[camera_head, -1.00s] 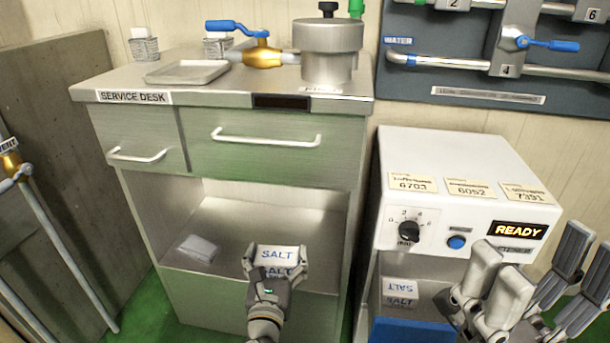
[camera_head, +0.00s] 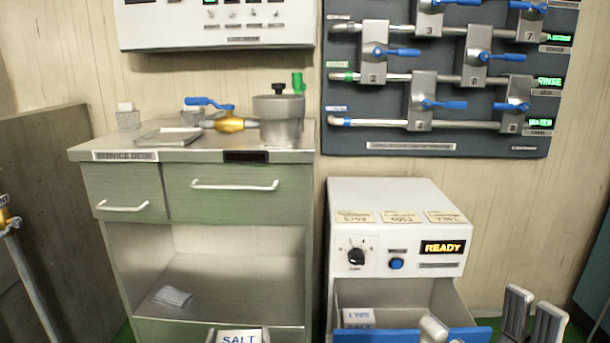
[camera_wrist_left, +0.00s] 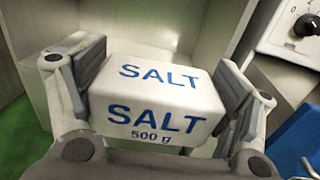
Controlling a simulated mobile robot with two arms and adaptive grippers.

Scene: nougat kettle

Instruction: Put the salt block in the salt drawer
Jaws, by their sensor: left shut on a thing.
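A white salt block (camera_head: 240,338) with blue SALT lettering is at the bottom edge of the head view. My left gripper (camera_head: 237,331) is shut on it, in front of the desk's open shelf. In the left wrist view the block (camera_wrist_left: 160,95) sits between the two finger pads. A drawer with a blue front (camera_head: 410,336) stands open below the white machine (camera_head: 395,230), to the right of the held block. Another salt block (camera_head: 358,317) lies in it at the left. My right gripper (camera_head: 490,318) is open at the bottom right, partly cut off.
The service desk (camera_head: 285,155) carries a tray (camera_head: 168,136), a brass valve (camera_head: 228,124) and a metal pot (camera_head: 279,118). A pale crumpled item (camera_head: 172,297) lies on its open shelf (camera_head: 225,275). A valve panel (camera_head: 450,80) is on the wall above the machine.

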